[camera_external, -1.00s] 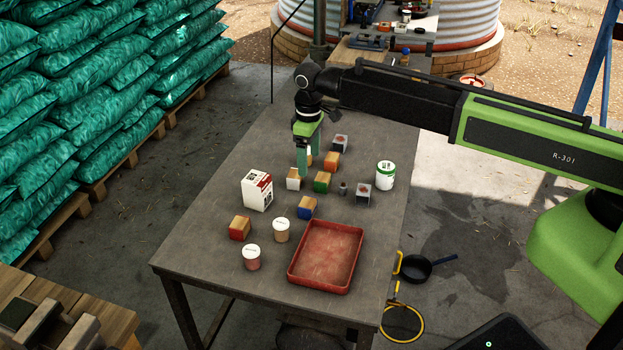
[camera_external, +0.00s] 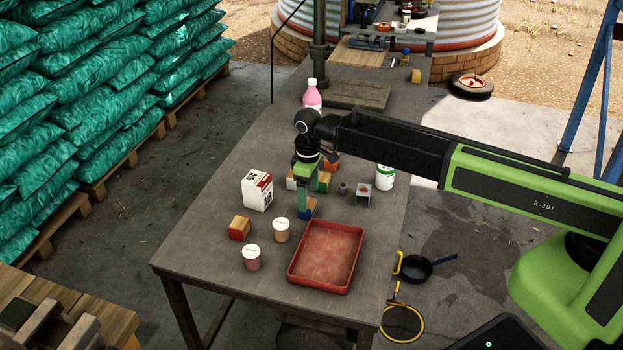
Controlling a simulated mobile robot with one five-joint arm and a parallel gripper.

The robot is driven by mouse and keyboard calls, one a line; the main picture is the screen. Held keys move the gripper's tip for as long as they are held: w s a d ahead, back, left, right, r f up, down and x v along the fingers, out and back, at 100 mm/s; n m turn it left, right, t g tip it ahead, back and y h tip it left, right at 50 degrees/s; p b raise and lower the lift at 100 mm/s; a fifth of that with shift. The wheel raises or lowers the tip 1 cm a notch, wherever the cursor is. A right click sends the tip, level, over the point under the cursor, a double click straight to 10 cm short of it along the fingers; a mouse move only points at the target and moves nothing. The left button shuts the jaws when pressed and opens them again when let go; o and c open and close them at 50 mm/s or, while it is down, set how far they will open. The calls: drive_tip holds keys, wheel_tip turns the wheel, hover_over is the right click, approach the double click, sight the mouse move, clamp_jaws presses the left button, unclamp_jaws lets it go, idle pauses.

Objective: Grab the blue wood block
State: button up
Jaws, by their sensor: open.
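The blue wood block (camera_external: 308,208) has a wood-coloured top and a blue side. It stands on the grey table just behind the red tray. My gripper (camera_external: 304,207) points down at it, with its green fingers covering the block's left part in this view. The jaws are open. I cannot tell whether the fingers touch the block or are around it.
A red tray (camera_external: 326,256) lies in front. A red wood block (camera_external: 239,228), two white-lidded jars (camera_external: 281,230) (camera_external: 251,257) and a white box (camera_external: 257,190) stand left. A green wood block (camera_external: 324,182) and a grey cube (camera_external: 363,194) stand behind.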

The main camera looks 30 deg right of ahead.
drive_tip(key=f+b, duration=0.5)
drive_tip(key=shift+w+f, duration=0.15)
drive_tip(key=shift+w, duration=0.25)
drive_tip(key=shift+r, duration=0.2)
drive_tip(key=c, duration=1.5)
drive_tip(key=shift+o, duration=0.2)
drive_tip(key=shift+r+p, duration=0.55)
drive_tip(key=shift+p, duration=0.05)
wheel_tip(320, 180, up, 4)
drive_tip(key=p, duration=0.4)
drive_tip(key=d+r+p, duration=0.5)
drive_tip(key=d, duration=0.6)
drive_tip(key=shift+d+r+p, duration=0.4)
